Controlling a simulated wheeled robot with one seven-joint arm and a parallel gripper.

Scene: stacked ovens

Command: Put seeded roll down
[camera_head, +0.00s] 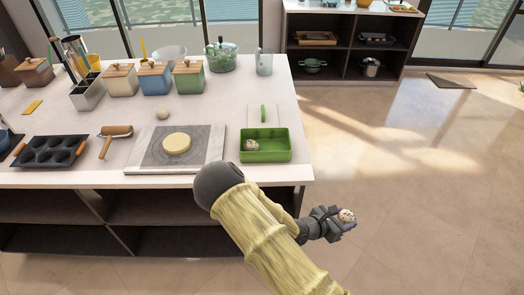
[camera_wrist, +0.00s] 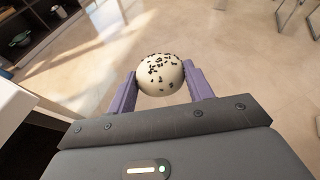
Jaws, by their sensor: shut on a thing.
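The seeded roll (camera_wrist: 160,74) is a pale round ball of dough with dark seeds on top. My gripper (camera_wrist: 160,88) is shut on it, with a purple finger on each side. In the head view the roll (camera_head: 347,216) shows at the end of my gripper (camera_head: 340,222), out over the floor to the right of the counter's front corner. A green tray (camera_head: 265,156) on the counter's right end holds a pale roll (camera_head: 252,145) at its left side.
The counter (camera_head: 232,105) also bears a board with a flat dough round (camera_head: 176,144), a rolling pin (camera_head: 116,131), a muffin tin (camera_head: 50,151), a small dough ball (camera_head: 162,114) and lidded canisters (camera_head: 155,78). A dark shelf unit (camera_head: 347,45) stands behind. The floor at right is open.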

